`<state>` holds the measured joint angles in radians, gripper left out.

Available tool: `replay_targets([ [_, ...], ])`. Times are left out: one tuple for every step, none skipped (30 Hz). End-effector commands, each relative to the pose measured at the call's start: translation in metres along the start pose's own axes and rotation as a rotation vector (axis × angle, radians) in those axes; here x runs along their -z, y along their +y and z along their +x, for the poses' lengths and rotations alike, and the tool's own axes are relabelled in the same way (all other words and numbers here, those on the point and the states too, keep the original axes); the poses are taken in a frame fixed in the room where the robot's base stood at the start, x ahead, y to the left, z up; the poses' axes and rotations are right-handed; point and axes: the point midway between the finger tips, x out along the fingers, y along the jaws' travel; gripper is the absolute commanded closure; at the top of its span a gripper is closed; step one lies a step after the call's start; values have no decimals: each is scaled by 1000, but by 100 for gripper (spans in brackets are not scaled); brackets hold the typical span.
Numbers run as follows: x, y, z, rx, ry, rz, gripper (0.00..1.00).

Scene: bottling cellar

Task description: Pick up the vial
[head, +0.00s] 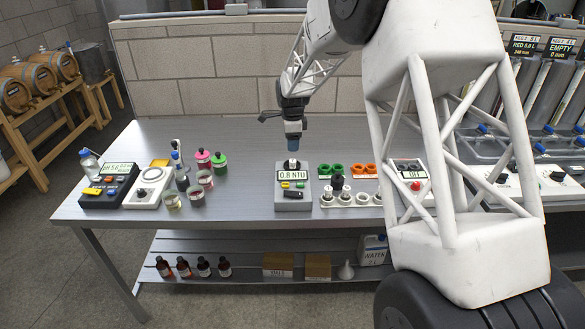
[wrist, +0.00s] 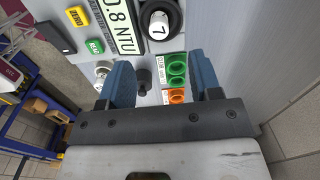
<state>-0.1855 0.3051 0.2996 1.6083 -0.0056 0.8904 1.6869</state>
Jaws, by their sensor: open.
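A round piece with a white top marked 7 (wrist: 158,22) sits in a dark collar on the grey meter (head: 293,190), which reads 0.8 NTU; it looks like a capped vial. Its top also shows in the head view (head: 293,163). A dark-capped vial (head: 337,182) stands in the white rack (head: 352,200) right of the meter. It also shows in the wrist view (wrist: 144,76). My gripper (head: 293,149) points down above the meter. In the wrist view my gripper (wrist: 163,82) has its blue fingers wide apart, holding nothing. The vials' lower parts are hidden.
Jars with pink and green lids (head: 212,161), a bottle (head: 179,165) and a pH meter (head: 108,185) stand left. My arm hides part of the right side.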

Motion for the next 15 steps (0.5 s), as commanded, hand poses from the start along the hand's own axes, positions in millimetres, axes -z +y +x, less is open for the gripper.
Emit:
replay_targets([
  [0,0,1,0,0,1,42],
  [0,0,1,0,0,2,42],
  [0,0,1,0,0,2,42],
  [0,0,1,0,0,2,42],
  [0,0,1,0,0,2,42],
  [0,0,1,0,0,1,42],
  [0,0,1,0,0,1,42],
  [0,0,1,0,0,1,42],
  [0,0,1,-1,0,1,42],
  [0,0,2,-1,0,1,42],
  [0,0,3,-1,0,1,42],
  [0,0,5,-1,0,1,42],
  [0,0,7,-1,0,1,42],
  [0,0,9,-1,0,1,42],
  [0,0,12,-2,0,1,42],
])
